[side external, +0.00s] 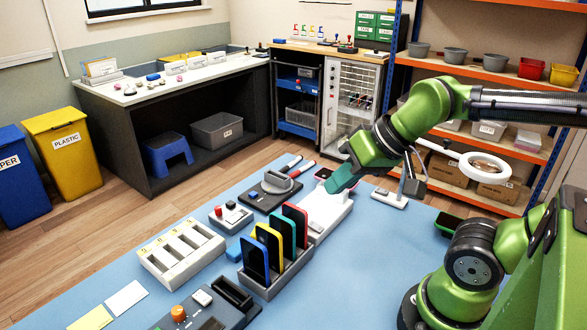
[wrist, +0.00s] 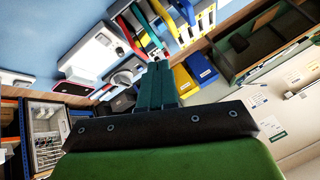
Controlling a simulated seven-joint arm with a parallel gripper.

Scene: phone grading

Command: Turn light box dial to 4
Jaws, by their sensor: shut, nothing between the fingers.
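A grey device with an orange knob (side external: 178,313) stands at the near left edge of the blue mat in the side view; I cannot tell whether it is the light box. A low white unit (side external: 325,208) lies beneath my gripper, and I cannot make out a dial or numbers on it. My gripper (side external: 332,188) has teal fingers pointing down and left, just above or at the white unit; contact cannot be told. In the wrist view my gripper (wrist: 157,68) shows its fingers together, holding nothing.
A rack (side external: 268,288) holds several coloured phones beside the white unit. A white slotted tray (side external: 178,250) and a small button box (side external: 231,216) lie left of it. A dark base with a round grey part (side external: 275,183) stands behind. A ring magnifier (side external: 485,166) is at right.

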